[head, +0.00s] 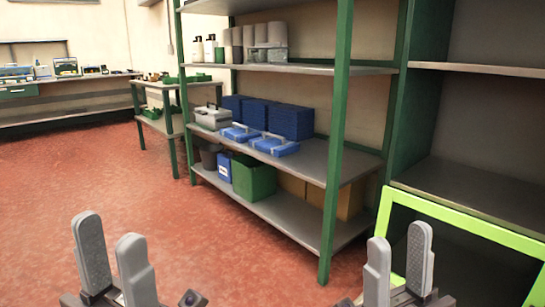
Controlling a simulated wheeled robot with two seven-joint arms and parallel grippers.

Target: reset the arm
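My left gripper (109,230) shows at the bottom left of the head view, with its two grey fingers pointing up and a gap between them. It is open and holds nothing. My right gripper (399,237) shows at the bottom right, also with its fingers apart and empty. Both are in front of the shelving, the left one over the red floor and the right one near a bright green frame (470,232). The arms behind the grippers are mostly out of the picture. No oranges are in view.
A green-posted shelf rack (330,165) holds blue cases (274,146), a grey toolbox (212,117) and a green bin (253,178). More shelving (470,190) stands at the right. A workbench (60,105) is far left. The red floor (80,175) at left is clear.

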